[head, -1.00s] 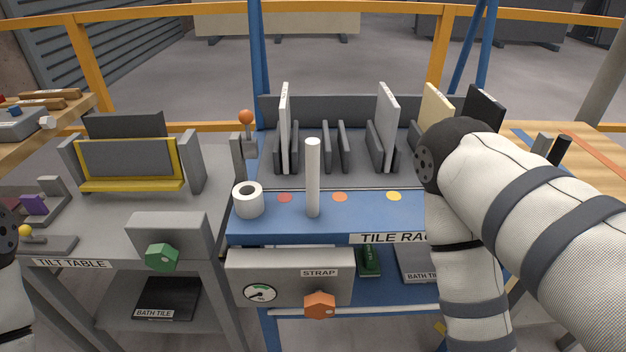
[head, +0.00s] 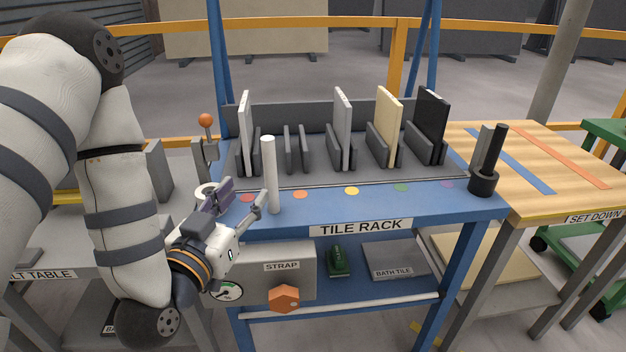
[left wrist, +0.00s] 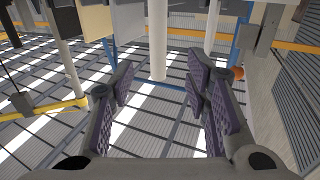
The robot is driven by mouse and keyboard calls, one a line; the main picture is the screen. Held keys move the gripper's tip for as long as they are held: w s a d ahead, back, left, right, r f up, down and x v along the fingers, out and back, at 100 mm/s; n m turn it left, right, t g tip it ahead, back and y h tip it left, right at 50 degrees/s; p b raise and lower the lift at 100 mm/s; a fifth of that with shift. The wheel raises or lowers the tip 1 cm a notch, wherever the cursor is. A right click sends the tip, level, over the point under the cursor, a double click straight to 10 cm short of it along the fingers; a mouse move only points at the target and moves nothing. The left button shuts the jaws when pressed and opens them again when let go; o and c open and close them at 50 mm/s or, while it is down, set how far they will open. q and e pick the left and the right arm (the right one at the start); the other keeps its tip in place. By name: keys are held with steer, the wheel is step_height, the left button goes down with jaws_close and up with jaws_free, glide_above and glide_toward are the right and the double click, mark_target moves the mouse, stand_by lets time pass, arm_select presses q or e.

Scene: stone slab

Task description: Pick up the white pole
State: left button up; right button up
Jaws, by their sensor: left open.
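The white pole (head: 270,175) stands upright on the front ledge of the blue tile rack (head: 400,208). My left gripper (head: 243,194) is open and empty, just left of the pole in the head view, with its fingers pointing toward the lower part of the pole. In the left wrist view the pole (left wrist: 158,38) is upright ahead of the open gripper (left wrist: 163,85), lined up with the gap between its two padded fingers. I cannot tell whether any finger touches it. My right gripper is not in view.
A white roll (head: 205,191) sits left of the pole, partly hidden by my left gripper. Upright slabs, including a white one (head: 246,130), stand in slots behind. An orange-knobbed lever (head: 206,121) is at the left. A black post (head: 490,160) stands at the right end.

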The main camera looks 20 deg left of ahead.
mark_target(268, 173)
arm_select(q)
steer(key=w, duration=0.3)
steer(key=w+a, duration=0.1)
steer(key=w, duration=0.3)
steer(key=w+f+b, duration=0.1)
steer(key=w, duration=0.3)
steer(key=shift+w+a, duration=0.15)
steer(key=shift+a, duration=0.1)
jaws_close()
